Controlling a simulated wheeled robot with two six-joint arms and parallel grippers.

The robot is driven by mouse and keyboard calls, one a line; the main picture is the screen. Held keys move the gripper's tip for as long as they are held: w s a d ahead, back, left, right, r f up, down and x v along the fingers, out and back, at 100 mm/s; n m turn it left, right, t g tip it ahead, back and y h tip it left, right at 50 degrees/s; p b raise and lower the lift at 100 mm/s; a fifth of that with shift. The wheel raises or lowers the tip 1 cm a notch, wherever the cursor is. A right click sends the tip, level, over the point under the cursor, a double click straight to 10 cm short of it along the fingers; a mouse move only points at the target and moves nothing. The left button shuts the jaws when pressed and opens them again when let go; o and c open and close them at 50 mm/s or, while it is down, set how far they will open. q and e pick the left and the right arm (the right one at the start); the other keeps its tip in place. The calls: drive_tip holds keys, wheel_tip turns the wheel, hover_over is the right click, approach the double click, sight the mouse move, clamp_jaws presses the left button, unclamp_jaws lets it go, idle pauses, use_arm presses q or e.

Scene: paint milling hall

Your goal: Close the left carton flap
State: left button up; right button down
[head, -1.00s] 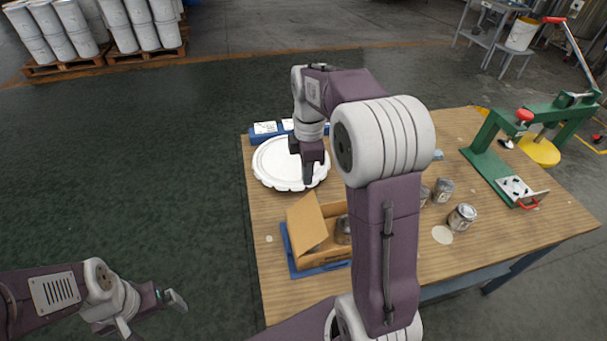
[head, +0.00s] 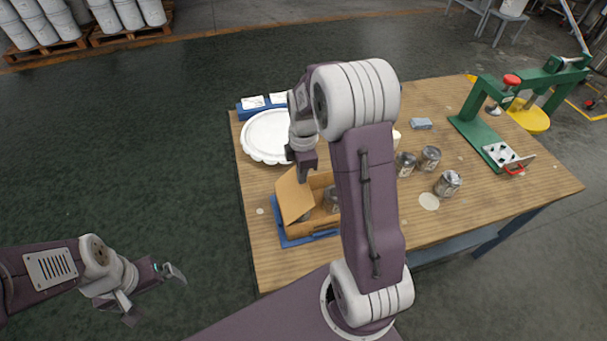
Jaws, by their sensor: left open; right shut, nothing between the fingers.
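An open cardboard carton (head: 318,227) sits on a blue tray (head: 290,242) at the table's front left. Its left flap (head: 293,197) stands up, tilted a little outward. At least one metal can (head: 331,199) shows inside the carton; my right arm hides the carton's right side. My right gripper (head: 302,168) is shut and empty, pointing down just above the back of the carton, close to the flap's top edge; I cannot tell whether they touch. My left gripper (head: 158,298) is open and empty, low at the left, away from the table over the floor.
A white round lid-like plate (head: 263,137) lies behind the carton, with a blue holder (head: 252,106) at the back. Several cans (head: 448,183) stand right of my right arm. A green press (head: 490,130) stands at the table's right.

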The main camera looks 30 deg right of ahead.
drive_tip(key=shift+d+f, duration=0.15)
drive_tip(key=shift+f, duration=0.05)
drive_tip(key=shift+s+d, duration=0.1)
drive_tip(key=shift+s, duration=0.05)
drive_tip(key=shift+d+f, duration=0.1)
drive_tip(key=s+d+f+b, duration=0.1)
drive_tip(key=d+f+b, duration=0.2)
drive_tip(key=d+f, duration=0.2)
drive_tip(key=shift+s+d+f, duration=0.15)
drive_tip(key=shift+d+f, duration=0.2)
drive_tip(key=shift+f, duration=1.45)
